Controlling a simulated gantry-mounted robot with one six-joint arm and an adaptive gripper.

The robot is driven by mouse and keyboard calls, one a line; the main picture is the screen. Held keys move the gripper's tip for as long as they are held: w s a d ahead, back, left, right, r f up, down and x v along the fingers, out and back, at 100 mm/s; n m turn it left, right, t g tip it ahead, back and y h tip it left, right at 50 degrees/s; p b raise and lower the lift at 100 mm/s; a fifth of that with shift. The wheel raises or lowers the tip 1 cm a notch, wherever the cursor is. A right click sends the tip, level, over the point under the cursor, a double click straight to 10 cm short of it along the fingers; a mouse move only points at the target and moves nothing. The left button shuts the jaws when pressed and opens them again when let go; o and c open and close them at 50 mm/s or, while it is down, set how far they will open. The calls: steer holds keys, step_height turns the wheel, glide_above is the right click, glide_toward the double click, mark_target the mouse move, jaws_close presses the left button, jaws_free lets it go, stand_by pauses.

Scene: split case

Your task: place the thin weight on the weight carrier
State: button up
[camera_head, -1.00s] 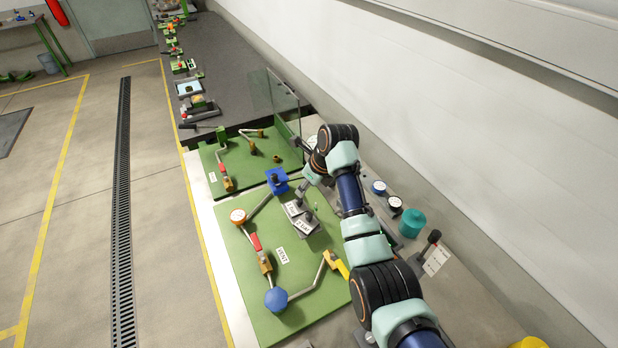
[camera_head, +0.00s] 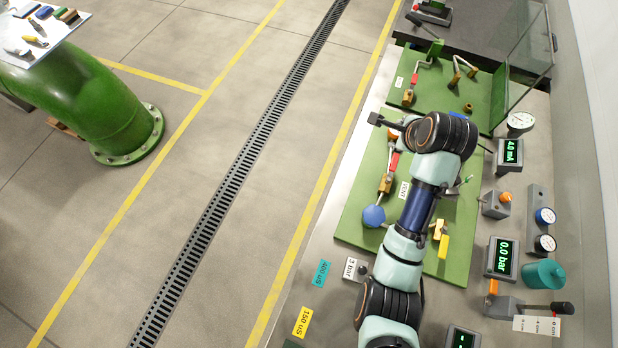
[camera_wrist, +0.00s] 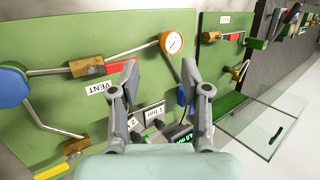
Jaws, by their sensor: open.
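My gripper (camera_wrist: 161,75) is open, with nothing between its fingers in the wrist view. In the head view one dark finger sticks out left of my wrist, over the upper left edge of the green VENT board (camera_head: 350,222). Two grey plates with white labels, one reading 1 bar (camera_wrist: 154,113) and one starting with 2 (camera_wrist: 134,125), show between and below my fingers, apart from them. I cannot tell which is the thin weight. My arm hides them in the head view. I cannot make out the weight carrier for certain.
The board carries an orange-rimmed gauge (camera_wrist: 172,42), pipes, valves and a blue round part (camera_head: 373,216). A glass panel (camera_wrist: 262,122) stands beside the second green board. Digital displays (camera_head: 501,258), small gauges and a teal pot (camera_head: 543,275) stand at the right.

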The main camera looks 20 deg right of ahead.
steer(key=w+a+n+t, duration=0.1)
steer(key=a+n+t, duration=0.1)
steer(key=a+n, duration=0.7)
steer(key=s+a+r+n+t, duration=0.1)
steer(key=s+a+r+n, duration=0.1)
steer(key=a+n, duration=0.3)
steer(key=s+a+r+n+t+y, duration=0.1)
steer(key=s+a+r+n, duration=0.2)
steer(key=a, duration=0.8)
steer(key=s+a+r+n+t+y, duration=0.1)
steer(key=s+a+r+n+t, duration=0.1)
steer(key=a+n, duration=0.6)
steer(key=v, duration=0.2)
steer(key=shift+s+a+r, duration=0.15)
steer(key=shift+s+r, duration=0.1)
steer(key=shift+s, duration=0.05)
